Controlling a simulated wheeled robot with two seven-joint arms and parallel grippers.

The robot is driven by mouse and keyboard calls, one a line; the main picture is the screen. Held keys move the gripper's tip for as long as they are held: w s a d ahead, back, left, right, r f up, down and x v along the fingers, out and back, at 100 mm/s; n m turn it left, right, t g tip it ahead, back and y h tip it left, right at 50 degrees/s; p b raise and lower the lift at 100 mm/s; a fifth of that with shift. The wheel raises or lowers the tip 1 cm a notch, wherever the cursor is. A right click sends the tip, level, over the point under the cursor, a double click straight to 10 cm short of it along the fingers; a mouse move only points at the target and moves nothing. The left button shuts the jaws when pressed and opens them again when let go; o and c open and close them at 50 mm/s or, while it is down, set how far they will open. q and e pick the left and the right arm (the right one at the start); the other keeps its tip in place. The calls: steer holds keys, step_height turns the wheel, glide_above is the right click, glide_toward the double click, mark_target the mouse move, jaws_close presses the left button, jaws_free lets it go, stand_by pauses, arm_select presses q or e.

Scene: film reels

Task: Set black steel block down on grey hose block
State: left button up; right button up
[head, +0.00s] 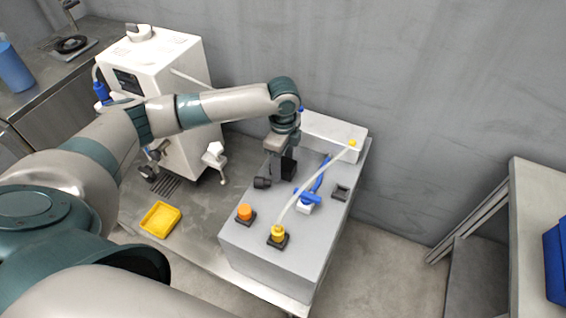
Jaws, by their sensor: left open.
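The grey hose block (262,258) is a large light grey box right of centre, with a pale hose running over its top. My left gripper (281,170) is over its far left part, pointing down, with its jaws open. A small dark upright block, which looks like the black steel block (289,168), is right at the fingers. It appears to stand on the grey top; the exact contact is hard to see. The gripper partly hides it. My right gripper is not in view.
On the grey top are an orange knob (245,212), a yellow hose fitting (278,233), a blue valve handle (308,196) and a black square socket (341,192). A yellow tray (160,219) lies left of it. A white machine (168,65) stands behind my left arm.

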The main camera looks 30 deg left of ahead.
mark_target(283, 163)
arm_select(q)
step_height(283, 163, up, 12)
steer(key=shift+f, duration=0.15)
stand_by(0.3)
stand_by(1.4)
